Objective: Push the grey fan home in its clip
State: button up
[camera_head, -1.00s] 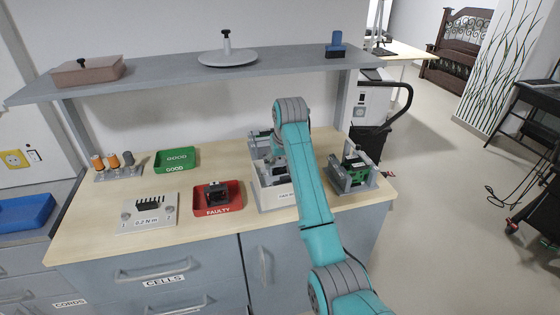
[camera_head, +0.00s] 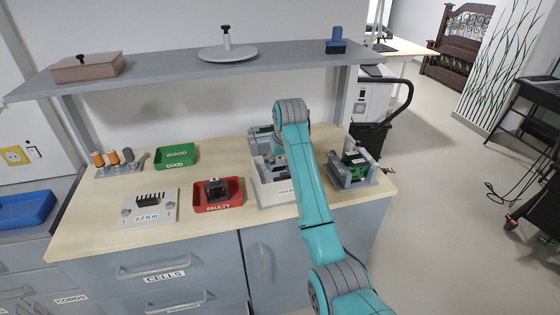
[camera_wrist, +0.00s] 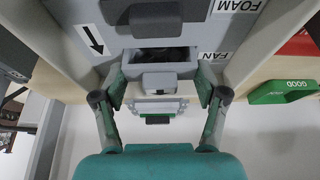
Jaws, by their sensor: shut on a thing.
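In the wrist view, the grey fan (camera_wrist: 158,80), a small grey block, sits between the two finger pads of my gripper (camera_wrist: 160,90). The gripper is shut on it. Behind it is a grey housing (camera_wrist: 185,70) with a dark opening, beside a FAN label (camera_wrist: 217,56). The fan is at the opening; I cannot tell how deep it sits. The clip is not clearly distinguishable. In the head view, my arm reaches over a pale open box (camera_head: 273,193) on the bench and hides most of the gripper and fan.
A red FAULTY tray (camera_head: 218,208) with a dark part stands left of the box, a green GOOD tray (camera_head: 177,163) behind it. A grey fixture with a green board (camera_head: 355,165) stands right of my arm. A shelf (camera_head: 160,72) hangs above. The bench front is mostly clear.

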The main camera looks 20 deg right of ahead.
jog(key=shift+f, duration=0.65)
dwell(0.8)
jog(key=o, duration=1.2)
jog(key=shift+r, duration=0.1)
jog(key=shift+r, duration=3.5)
